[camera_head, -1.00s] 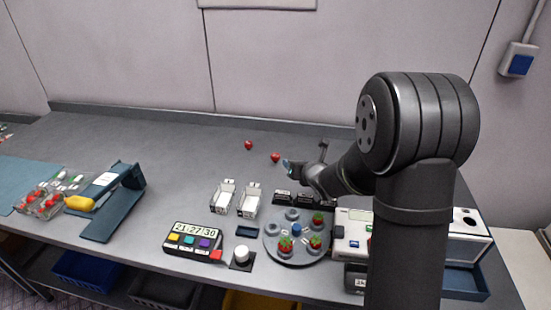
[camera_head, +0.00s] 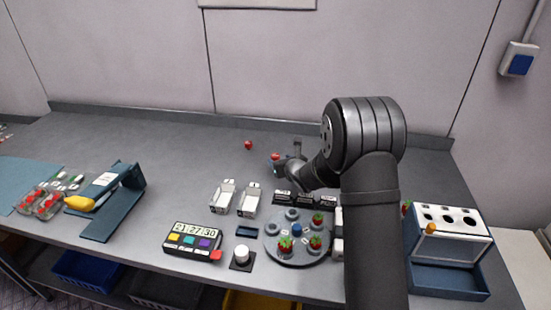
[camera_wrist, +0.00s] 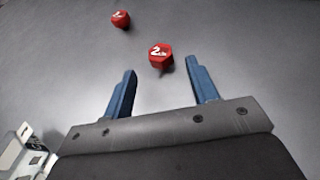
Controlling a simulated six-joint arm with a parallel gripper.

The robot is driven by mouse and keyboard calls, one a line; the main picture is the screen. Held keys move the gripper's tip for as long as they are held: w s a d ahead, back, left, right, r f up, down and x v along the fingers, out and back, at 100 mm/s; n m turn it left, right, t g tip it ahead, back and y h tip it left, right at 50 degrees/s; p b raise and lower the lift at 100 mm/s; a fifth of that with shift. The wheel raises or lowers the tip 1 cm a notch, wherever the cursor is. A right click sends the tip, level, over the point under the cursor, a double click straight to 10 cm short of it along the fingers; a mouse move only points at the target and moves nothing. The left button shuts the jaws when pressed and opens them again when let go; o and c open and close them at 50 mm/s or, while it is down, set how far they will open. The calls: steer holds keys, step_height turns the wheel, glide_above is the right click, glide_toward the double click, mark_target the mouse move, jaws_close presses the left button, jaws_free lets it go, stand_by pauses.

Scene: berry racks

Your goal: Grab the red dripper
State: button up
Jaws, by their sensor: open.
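No thing is clearly recognisable as a dripper. Two small red faceted pieces with white marks lie on the table. The nearer red piece (camera_wrist: 160,57) is just ahead of and between my blue fingertips in the wrist view; it also shows in the head view (camera_head: 275,156). The farther red piece (camera_wrist: 121,19) is up and left of it, and lies alone in the head view (camera_head: 248,145). My gripper (camera_wrist: 161,70) is open and empty; in the head view (camera_head: 287,160) it is beside the nearer piece. A small red item (camera_head: 407,208) stands by the right rack, partly hidden by my arm.
A white rack with holes (camera_head: 448,215), holding an orange-topped item (camera_head: 431,229), stands at right. A round grey tray (camera_head: 272,245) holds strawberries. White cartons (camera_head: 222,197), a button panel (camera_head: 193,241) and a blue stand (camera_head: 110,222) are left.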

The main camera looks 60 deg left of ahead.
mark_target(277, 159)
steer(key=shift+x, duration=2.9)
steer(key=shift+f, duration=0.15)
steer(key=c, duration=1)
